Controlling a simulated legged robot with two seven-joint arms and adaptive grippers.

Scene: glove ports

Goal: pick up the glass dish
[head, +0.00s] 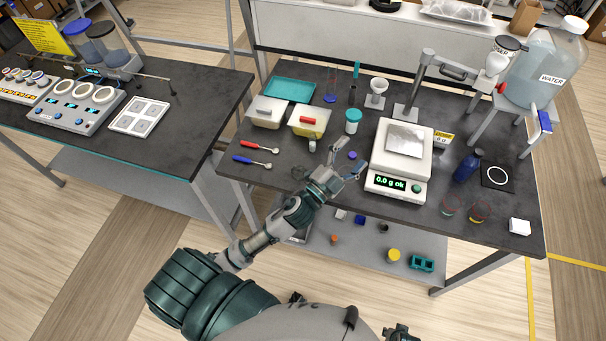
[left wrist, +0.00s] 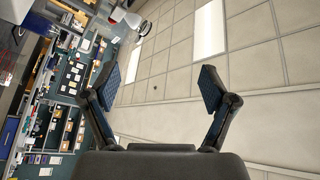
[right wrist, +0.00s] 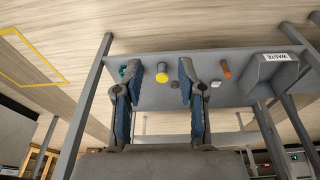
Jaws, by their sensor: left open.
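A small clear round outline (head: 299,172), possibly the glass dish, lies on the dark bench left of my left gripper; it is too faint to be sure. Two small clear glass vessels also stand at the bench's right front, one with a reddish base (head: 450,208) and one with amber contents (head: 479,214). My left gripper (head: 349,160) is open and empty above the bench, between the spoons and the scale. In the left wrist view its spread fingers (left wrist: 162,78) face the ceiling and shelves. My right gripper (right wrist: 158,68) has its fingers apart and empty, facing the lower shelf.
A scale (head: 402,160) reading 0.0 g stands right of my left gripper. Red-handled (head: 258,147) and blue-handled (head: 251,160) spoons lie left. A blue bottle (head: 467,166) and water tank (head: 543,67) are right. A yellow-topped jar (right wrist: 162,76) stands on the lower shelf.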

